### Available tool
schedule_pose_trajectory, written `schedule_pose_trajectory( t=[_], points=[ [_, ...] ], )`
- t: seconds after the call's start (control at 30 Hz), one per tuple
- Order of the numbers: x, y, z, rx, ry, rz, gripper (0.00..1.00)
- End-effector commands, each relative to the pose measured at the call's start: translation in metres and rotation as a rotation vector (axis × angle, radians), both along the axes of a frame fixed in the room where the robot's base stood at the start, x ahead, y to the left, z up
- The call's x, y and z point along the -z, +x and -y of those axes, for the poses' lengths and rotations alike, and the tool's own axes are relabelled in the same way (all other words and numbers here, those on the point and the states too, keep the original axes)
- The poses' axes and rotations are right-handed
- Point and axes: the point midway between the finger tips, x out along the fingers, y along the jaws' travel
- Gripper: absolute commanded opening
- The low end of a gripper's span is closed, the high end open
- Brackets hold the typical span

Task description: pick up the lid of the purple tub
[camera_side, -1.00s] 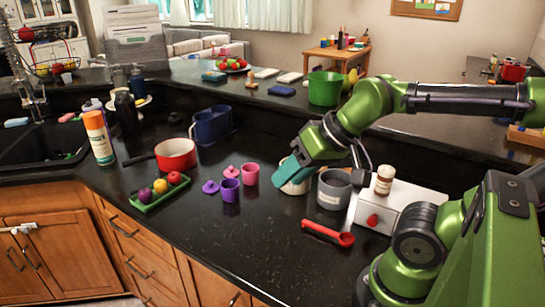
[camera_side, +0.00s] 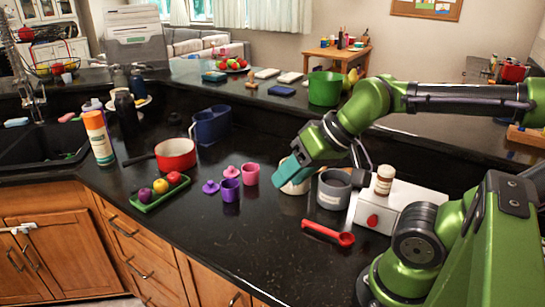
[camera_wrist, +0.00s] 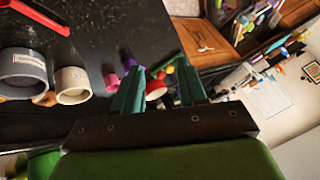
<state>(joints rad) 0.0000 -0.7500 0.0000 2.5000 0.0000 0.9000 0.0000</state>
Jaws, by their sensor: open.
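The purple lid (camera_side: 210,187) lies on the dark counter, just left of the open purple tub (camera_side: 230,190). A pink tub (camera_side: 251,176) and a pink lid (camera_side: 232,172) sit close behind them. My gripper (camera_side: 286,174) has teal fingers and hangs to the right of these tubs, in front of part of a cream tub (camera_side: 297,188). In the wrist view my gripper (camera_wrist: 160,88) is open, with its two fingers apart and nothing held. Small purple and pink shapes show left of the fingers there, too small to tell the lid from the tub.
A grey tub (camera_side: 333,192) and a white box (camera_side: 395,205) with a jar on it stand to the right. A red scoop (camera_side: 328,234) lies in front. A red pan (camera_side: 176,155) and a green tray (camera_side: 158,196) are to the left. The counter's front middle is clear.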

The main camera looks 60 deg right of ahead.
Motion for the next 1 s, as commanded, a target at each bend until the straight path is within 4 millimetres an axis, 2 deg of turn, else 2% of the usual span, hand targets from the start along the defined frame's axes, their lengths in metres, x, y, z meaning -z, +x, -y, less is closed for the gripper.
schedule_pose_trajectory(
  t=[0.27,0.3,0.37,0.4,0.63,0.77,0.87,1.0],
  points=[
    [0.000,0.000,0.000,0.000,0.000,0.000,0.41],
    [0.000,0.000,0.000,0.000,0.000,0.000,0.43],
    [0.000,0.000,0.000,0.000,0.000,0.000,0.52],
    [0.000,0.000,0.000,0.000,0.000,0.000,0.53],
    [0.000,0.000,0.000,0.002,0.000,-0.001,0.53],
    [0.012,0.005,0.004,0.016,0.001,-0.057,0.53],
    [0.018,0.024,0.010,0.037,0.002,-0.116,0.53],
    [0.022,0.072,0.027,0.046,-0.019,-0.188,0.53]
  ],
)
